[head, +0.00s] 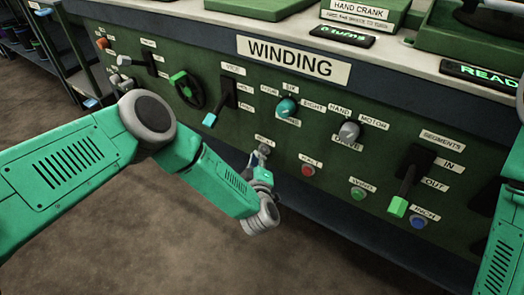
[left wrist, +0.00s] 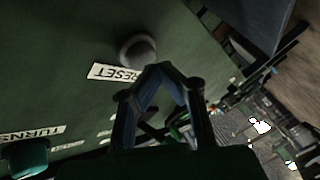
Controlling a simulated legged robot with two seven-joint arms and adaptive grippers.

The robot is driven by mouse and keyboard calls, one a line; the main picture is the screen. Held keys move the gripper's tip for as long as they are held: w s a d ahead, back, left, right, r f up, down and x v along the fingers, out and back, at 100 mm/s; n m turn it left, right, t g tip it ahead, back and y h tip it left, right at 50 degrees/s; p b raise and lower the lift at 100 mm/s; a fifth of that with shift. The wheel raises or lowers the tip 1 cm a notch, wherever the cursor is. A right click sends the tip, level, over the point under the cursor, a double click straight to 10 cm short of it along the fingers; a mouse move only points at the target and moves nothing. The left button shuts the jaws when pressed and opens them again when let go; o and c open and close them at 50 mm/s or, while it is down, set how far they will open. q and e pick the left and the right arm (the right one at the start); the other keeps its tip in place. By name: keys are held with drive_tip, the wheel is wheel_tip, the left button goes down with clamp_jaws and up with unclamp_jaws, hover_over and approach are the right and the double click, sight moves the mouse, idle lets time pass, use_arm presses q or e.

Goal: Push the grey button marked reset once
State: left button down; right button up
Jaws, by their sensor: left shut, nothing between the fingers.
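The grey reset button (left wrist: 138,50) is a round knob on the green panel, seen large in the left wrist view. Its white RESET label (left wrist: 118,73) sits beside it and is partly covered by my fingers. In the head view the button (head: 264,150) shows small, just beyond my left gripper (head: 258,163). My left gripper also shows in the left wrist view (left wrist: 160,69); it is shut and empty, with its fingertips close to the button. I cannot tell whether they touch it. My right gripper is out of view.
The panel carries a red button (head: 308,170), a green button (head: 358,193) and a blue button (head: 418,222) to the right. A teal knob (head: 287,107) and a grey knob (head: 349,131) sit above. A green-tipped lever (head: 398,206) juts out at the right. The floor in front is clear.

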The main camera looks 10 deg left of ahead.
use_arm(q)
drive_tip(key=shift+s+a, duration=0.15)
drive_tip(key=shift+s, duration=0.15)
drive_tip(key=shift+s, duration=0.1)
drive_tip(key=s+p, duration=0.1)
drive_tip(key=s+a+p, duration=0.1)
drive_tip(key=s, duration=0.1)
drive_tip(key=s+p, duration=0.1)
drive_tip(key=shift+s+a+p, duration=0.25)
drive_tip(key=shift+a+p, duration=0.05)
drive_tip(key=shift+a, duration=0.05)
idle(0.7)
